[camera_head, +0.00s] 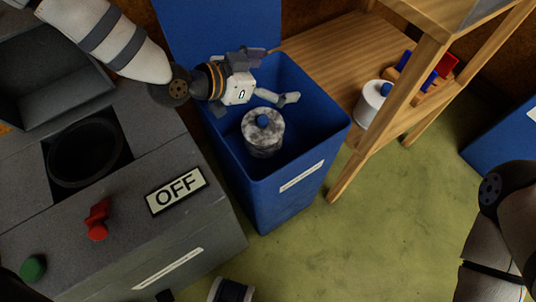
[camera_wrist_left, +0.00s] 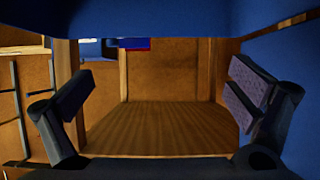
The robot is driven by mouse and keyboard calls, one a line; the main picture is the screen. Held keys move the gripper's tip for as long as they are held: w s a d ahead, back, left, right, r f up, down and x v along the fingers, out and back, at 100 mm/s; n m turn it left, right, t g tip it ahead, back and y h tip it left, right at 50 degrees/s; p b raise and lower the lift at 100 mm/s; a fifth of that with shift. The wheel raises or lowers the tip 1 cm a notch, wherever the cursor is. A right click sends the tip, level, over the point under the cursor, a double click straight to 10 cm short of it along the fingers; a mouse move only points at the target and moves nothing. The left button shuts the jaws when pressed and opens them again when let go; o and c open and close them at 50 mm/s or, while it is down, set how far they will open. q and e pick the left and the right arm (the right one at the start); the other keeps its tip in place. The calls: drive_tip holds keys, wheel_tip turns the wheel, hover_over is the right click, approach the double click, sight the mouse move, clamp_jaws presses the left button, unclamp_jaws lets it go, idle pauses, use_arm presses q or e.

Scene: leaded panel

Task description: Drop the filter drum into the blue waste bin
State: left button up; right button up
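The filter drum (camera_head: 263,140), a mottled grey cylinder with a blue knob on top, shows within the opening of the blue waste bin (camera_head: 285,205). I cannot tell whether it rests on the bottom. My left gripper (camera_head: 271,76) is over the bin's back part, just above the drum in the picture and apart from it. Its fingers are spread. In the left wrist view the two fingers (camera_wrist_left: 160,105) stand wide apart with nothing between them. My right arm shows at the lower right of the head view, but its gripper is outside the frame.
The bin's raised blue lid (camera_head: 222,28) stands behind it. A grey machine (camera_head: 120,215) with an OFF sign (camera_head: 177,191) and an empty round well (camera_head: 85,152) is at left. A wooden shelf (camera_head: 325,50) at right holds a clean white drum (camera_head: 369,108). Green floor lies between.

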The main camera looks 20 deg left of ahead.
use_arm(q)
drive_tip(key=v, duration=1.2)
drive_tip(key=shift+s+f, duration=0.1)
drive_tip(key=shift+f, duration=0.1)
